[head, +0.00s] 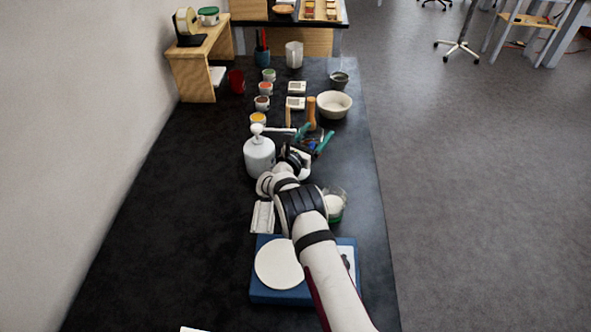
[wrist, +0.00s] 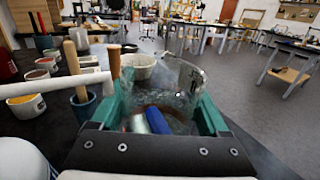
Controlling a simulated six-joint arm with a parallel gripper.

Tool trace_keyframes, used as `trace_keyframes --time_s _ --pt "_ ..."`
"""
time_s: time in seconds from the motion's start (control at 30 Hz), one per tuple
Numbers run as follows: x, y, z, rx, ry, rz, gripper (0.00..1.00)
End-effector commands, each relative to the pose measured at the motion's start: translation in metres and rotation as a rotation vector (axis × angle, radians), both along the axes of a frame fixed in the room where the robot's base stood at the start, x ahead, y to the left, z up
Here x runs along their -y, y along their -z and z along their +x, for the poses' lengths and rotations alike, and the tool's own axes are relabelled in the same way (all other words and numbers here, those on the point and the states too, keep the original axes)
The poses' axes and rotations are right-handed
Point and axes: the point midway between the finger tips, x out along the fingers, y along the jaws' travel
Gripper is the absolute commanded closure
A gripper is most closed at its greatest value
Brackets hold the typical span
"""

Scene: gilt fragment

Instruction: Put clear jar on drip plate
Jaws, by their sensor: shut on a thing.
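My gripper (head: 313,139) has teal fingers and reaches over the black table, past the pump bottle. In the wrist view my gripper (wrist: 166,100) is shut on the clear jar (wrist: 184,78), a see-through vessel between the two fingers. Something blue and something silver show in or through its lower part; I cannot tell which. In the head view the jar is hard to make out. Two things could be the drip plate: a white ridged piece (head: 262,218), or the white round disc (head: 277,263) on a blue base. I cannot tell which.
A white pump bottle (head: 259,158) stands just left of my gripper. A glass with white and green contents (head: 335,206) stands right of my arm. A pale bowl (head: 333,105) and several paint pots lie beyond. The table's left side is clear.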

Motion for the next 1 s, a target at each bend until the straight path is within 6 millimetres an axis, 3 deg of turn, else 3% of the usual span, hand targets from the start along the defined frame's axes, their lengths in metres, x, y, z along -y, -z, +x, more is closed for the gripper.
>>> trace_keyframes --time_s 0.23,0.6,1.0 --pt "-0.013 -0.005 0.025 0.001 -0.089 0.0 0.92" --pt "-0.015 0.066 0.027 0.001 -0.1 0.0 0.92" --pt "-0.015 0.075 0.027 0.001 -0.099 0.0 0.92"
